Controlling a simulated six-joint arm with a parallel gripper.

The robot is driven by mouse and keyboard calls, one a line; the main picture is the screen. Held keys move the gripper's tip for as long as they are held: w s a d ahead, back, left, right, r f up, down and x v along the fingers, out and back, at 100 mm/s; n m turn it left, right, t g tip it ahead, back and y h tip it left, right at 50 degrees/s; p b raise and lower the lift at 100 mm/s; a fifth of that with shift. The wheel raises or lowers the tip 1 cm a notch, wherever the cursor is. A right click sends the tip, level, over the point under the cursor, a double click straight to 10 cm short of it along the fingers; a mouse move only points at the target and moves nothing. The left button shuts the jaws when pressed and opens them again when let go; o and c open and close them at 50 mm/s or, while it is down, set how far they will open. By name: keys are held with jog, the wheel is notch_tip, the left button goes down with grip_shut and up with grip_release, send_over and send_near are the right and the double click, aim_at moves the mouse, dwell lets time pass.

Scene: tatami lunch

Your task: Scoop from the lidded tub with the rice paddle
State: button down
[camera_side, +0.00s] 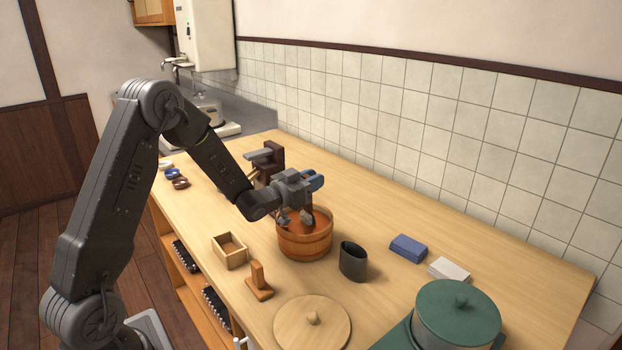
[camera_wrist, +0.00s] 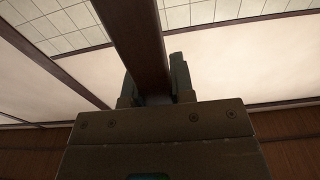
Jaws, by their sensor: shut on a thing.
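The wooden tub (camera_side: 304,246) stands uncovered on the counter in the side view. Its round wooden lid (camera_side: 322,328) lies flat on the counter nearer the camera, knob up. My gripper (camera_side: 295,218) is over the tub, its fingertips at about the height of the rim in the picture. In the wrist view my gripper (camera_wrist: 154,88) is shut on a long dark brown bar (camera_wrist: 133,35), which seems to be the rice paddle. The paddle cannot be made out in the side view, and the gripper hides part of the tub's inside.
A dark cup (camera_side: 353,262) stands close right of the tub. A square wooden box (camera_side: 229,252) and small wooden stand (camera_side: 258,284) are to the left. Blue (camera_side: 408,248) and white (camera_side: 449,270) blocks and a green pot (camera_side: 455,318) are right. A dark brown stand (camera_side: 275,155) is behind.

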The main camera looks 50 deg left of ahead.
aim_at(306, 216)
jog(key=f, duration=0.2)
jog(key=s+f+g, duration=0.1)
jog(key=shift+f, duration=0.4)
jog(key=shift+w, duration=0.1)
jog(key=shift+r, duration=0.15)
jog(key=shift+w+a+r, duration=0.1)
jog(key=shift+a, duration=0.05)
jog(key=shift+d, duration=0.3)
jog(key=shift+a, duration=0.15)
jog(key=shift+r, duration=0.1)
dwell(0.3)
